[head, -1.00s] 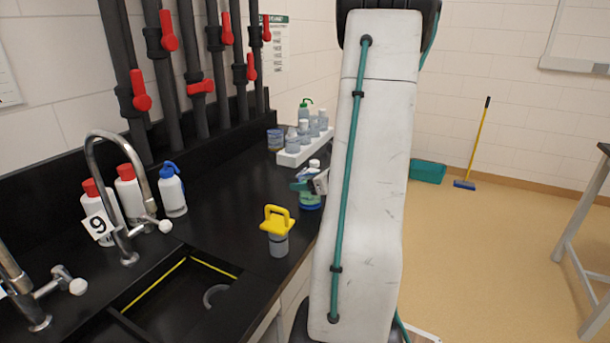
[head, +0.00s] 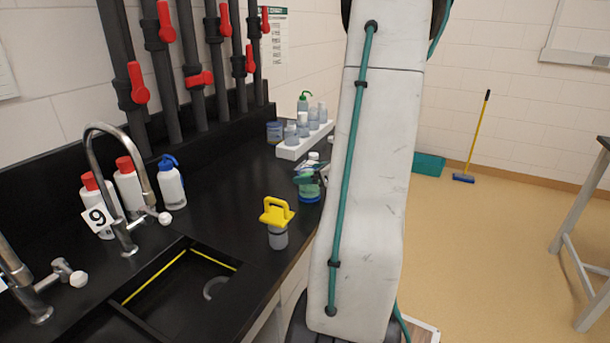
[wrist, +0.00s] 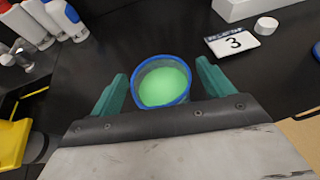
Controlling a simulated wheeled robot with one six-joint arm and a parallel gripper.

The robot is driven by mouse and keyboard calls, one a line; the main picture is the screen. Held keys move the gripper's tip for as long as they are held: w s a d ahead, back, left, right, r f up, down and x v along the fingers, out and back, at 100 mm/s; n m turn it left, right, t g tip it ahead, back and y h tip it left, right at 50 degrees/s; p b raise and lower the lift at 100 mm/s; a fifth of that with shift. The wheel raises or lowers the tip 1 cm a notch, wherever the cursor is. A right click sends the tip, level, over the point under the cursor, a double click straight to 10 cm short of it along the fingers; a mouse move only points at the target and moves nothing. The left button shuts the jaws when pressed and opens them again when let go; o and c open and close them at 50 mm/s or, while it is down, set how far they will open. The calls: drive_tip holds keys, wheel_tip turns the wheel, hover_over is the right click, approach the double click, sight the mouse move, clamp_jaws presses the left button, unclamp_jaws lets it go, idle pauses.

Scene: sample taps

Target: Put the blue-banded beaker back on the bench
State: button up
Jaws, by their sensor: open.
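The blue-banded beaker (wrist: 162,83) has a blue rim and bright green contents. In the wrist view it stands between the two teal fingers of my gripper (wrist: 162,68), with a gap showing on either side. My gripper is open around it. In the head view the beaker (head: 309,194) is upright at the right edge of the black bench (head: 225,190), with my gripper (head: 308,176) at its upper part. It appears to rest on the bench; its base is partly hidden by my arm.
A yellow-handled grey container (head: 277,222) stands close by, near the sink (head: 180,295). A white rack (head: 305,143) of bottles is behind. Bottles (head: 128,186) and a tap stand left.

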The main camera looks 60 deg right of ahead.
drive_tip(key=v, duration=0.9)
drive_tip(key=shift+s, duration=0.15)
